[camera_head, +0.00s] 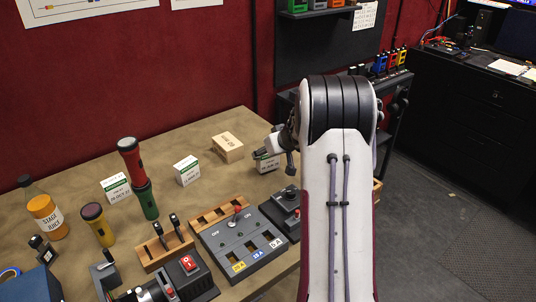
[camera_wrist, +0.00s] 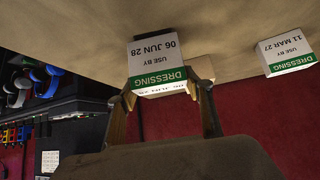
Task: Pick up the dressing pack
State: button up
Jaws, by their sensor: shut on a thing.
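A white dressing pack with a green band and "use by 06 Jun 28" (camera_wrist: 155,60) is between the fingers of my gripper (camera_wrist: 163,97) in the wrist view. The fingers are shut on its sides. In the head view this pack (camera_head: 266,163) is partly hidden by my gripper (camera_head: 272,152) at the table's right side. I cannot tell whether it touches the table. A second pack (camera_head: 187,171) and a third (camera_head: 116,188) stand upright to the left. One pack in the wrist view (camera_wrist: 286,52) reads "11 Mar 27".
A red and green torch (camera_head: 138,178), a bottle (camera_head: 47,210) and a grey switch panel (camera_head: 243,243) stand on the table (camera_head: 190,132). The table's back middle is clear.

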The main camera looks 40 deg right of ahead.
jog(key=shift+r, duration=4.5)
jog(key=shift+w+a+f, duration=0.4)
jog(key=shift+a+f, duration=0.05)
jog(key=shift+a, duration=0.15)
jog(key=w+a+r+n, duration=0.1)
jog(key=w+a+r, duration=0.1)
jog(key=w, duration=0.4)
jog(key=w+a+r+y, duration=0.1)
jog(key=w+a+r, duration=0.1)
jog(key=w+r, duration=0.3)
jog(key=shift+w+a+n, duration=0.4)
jog(key=shift+w, duration=0.15)
